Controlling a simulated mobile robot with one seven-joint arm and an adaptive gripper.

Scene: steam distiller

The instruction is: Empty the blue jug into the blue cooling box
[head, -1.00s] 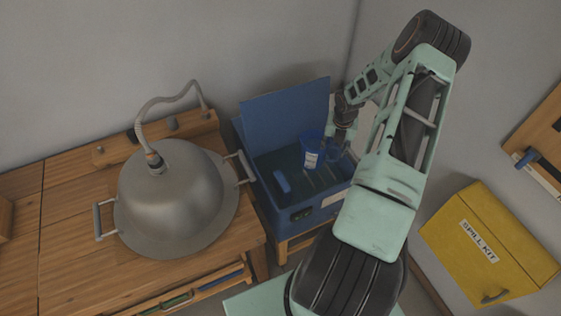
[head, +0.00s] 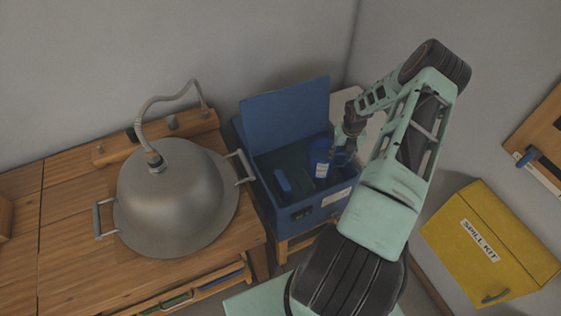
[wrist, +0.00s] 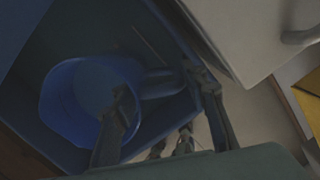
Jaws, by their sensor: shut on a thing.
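The blue jug (head: 321,158) with a white label is over the right part of the open blue cooling box (head: 300,211). In the head view it looks close to upright with a slight tilt. My gripper (head: 343,152) is at the jug's right side, shut on its handle. In the wrist view the jug (wrist: 72,122) shows its round opening and pale blue inside, with my gripper (wrist: 165,105) across the handle. I cannot tell how much liquid the jug holds. The cooling box has its lid (head: 287,113) raised, and a small blue object (head: 282,181) shows inside it.
A metal dome (head: 170,190) with handles and a hose stands on the wooden bench (head: 60,220) to the left. A yellow spill kit box (head: 488,245) is at the right. Walls stand close behind the cooling box.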

